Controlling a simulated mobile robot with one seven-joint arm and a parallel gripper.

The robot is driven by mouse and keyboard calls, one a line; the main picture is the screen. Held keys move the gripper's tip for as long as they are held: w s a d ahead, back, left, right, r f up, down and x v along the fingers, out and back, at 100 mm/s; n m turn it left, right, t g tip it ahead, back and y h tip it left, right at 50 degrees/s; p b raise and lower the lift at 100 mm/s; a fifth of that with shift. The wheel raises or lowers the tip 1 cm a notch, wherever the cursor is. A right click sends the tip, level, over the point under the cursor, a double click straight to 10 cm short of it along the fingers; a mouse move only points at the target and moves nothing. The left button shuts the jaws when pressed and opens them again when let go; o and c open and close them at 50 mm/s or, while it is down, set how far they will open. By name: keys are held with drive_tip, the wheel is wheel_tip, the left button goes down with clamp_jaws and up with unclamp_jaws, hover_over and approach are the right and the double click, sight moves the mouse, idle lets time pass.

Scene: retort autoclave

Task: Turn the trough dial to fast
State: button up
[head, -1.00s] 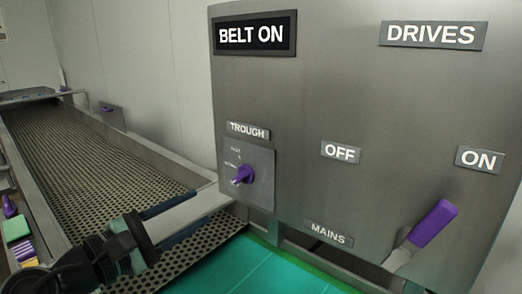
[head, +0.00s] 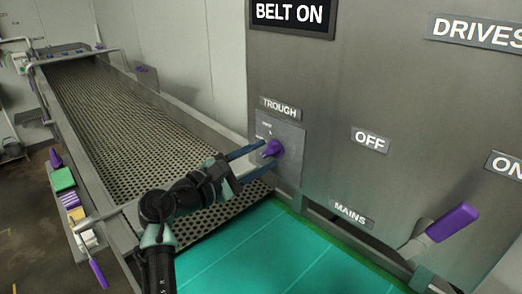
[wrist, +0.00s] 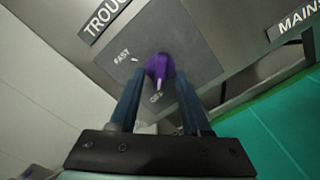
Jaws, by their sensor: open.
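The trough dial is a purple knob (head: 273,149) on a grey plate under the TROUGH label. In the wrist view the knob (wrist: 158,64) has a white pointer aimed down at a small label that looks like OFF. The FAST label (wrist: 122,57) sits up and left of the knob. My gripper (head: 266,156) is open at the dial, its two blue fingers (wrist: 158,78) on either side of the knob. I cannot tell whether either finger touches it.
The MAINS lever (head: 450,224) with a purple grip sticks out at the right of the steel panel (head: 340,100). A perforated belt (head: 115,115) runs back at the left. A green surface (head: 270,250) lies below the panel.

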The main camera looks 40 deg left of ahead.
drive_tip(key=shift+w, duration=0.3)
clamp_jaws()
